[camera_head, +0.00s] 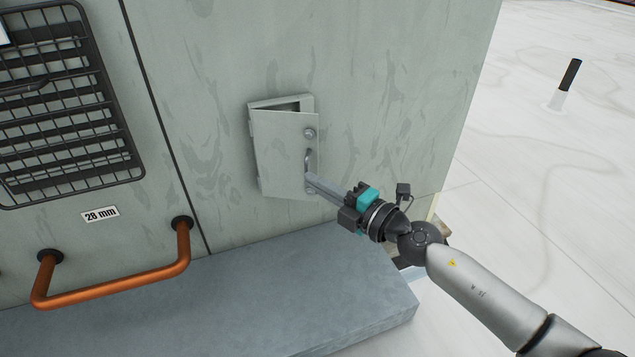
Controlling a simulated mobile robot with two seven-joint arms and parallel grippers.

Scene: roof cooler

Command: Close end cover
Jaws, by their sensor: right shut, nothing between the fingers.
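The end cover (280,150) is a small grey hinged door on the pale green wall of the unit. It stands slightly ajar, with a dark gap showing along its top edge. It has a round latch (309,133) and a curved handle (307,160) near its right edge. My right gripper (310,180) is shut and empty, with its fingertips at the lower right edge of the cover, just below the handle. I cannot tell whether the fingertips touch the cover. My left gripper is not in view.
A grey slab (300,290) runs along the wall below the cover. A copper pipe (115,290) loops out at the lower left, under a "28 mm" label (100,214). A black wire grille (65,110) is at the upper left. Pale open floor lies to the right.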

